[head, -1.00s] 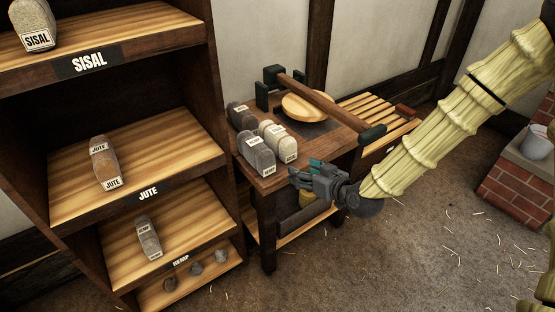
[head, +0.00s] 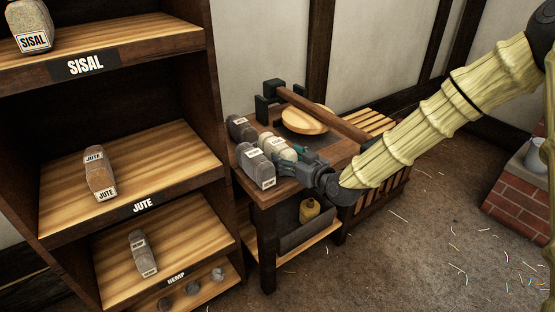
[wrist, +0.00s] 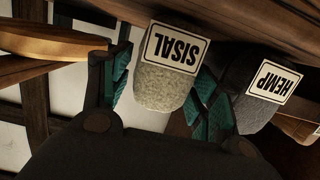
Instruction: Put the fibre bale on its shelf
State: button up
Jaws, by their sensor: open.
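A pale bale (head: 278,147) stands on the wooden bench among grey bales. In the wrist view the bale between my fingers reads SISAL (wrist: 165,85). My gripper (head: 294,162) is open at the bench, its fingers on either side of that bale; I cannot tell whether they touch it. A grey HEMP bale (head: 257,165) stands beside it and also shows in the wrist view (wrist: 262,95), partly behind a finger. Another grey bale (head: 240,128) stands behind. The shelf unit has boards labelled SISAL (head: 150,42), JUTE (head: 165,160) and HEMP (head: 195,232).
A bale stands on each labelled board: SISAL (head: 32,28), JUTE (head: 99,172) and HEMP (head: 142,252). Bare board lies to their right. A round wooden disc (head: 308,119) and a bar (head: 322,112) stand on the bench behind my gripper. A brick block (head: 520,195) is at the right.

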aim_at(281, 154)
jog(key=shift+b+x, duration=0.4)
jog(key=shift+x, duration=1.5)
jog(key=shift+f, duration=0.15)
jog(key=c, duration=1)
jog(key=shift+o, duration=0.2)
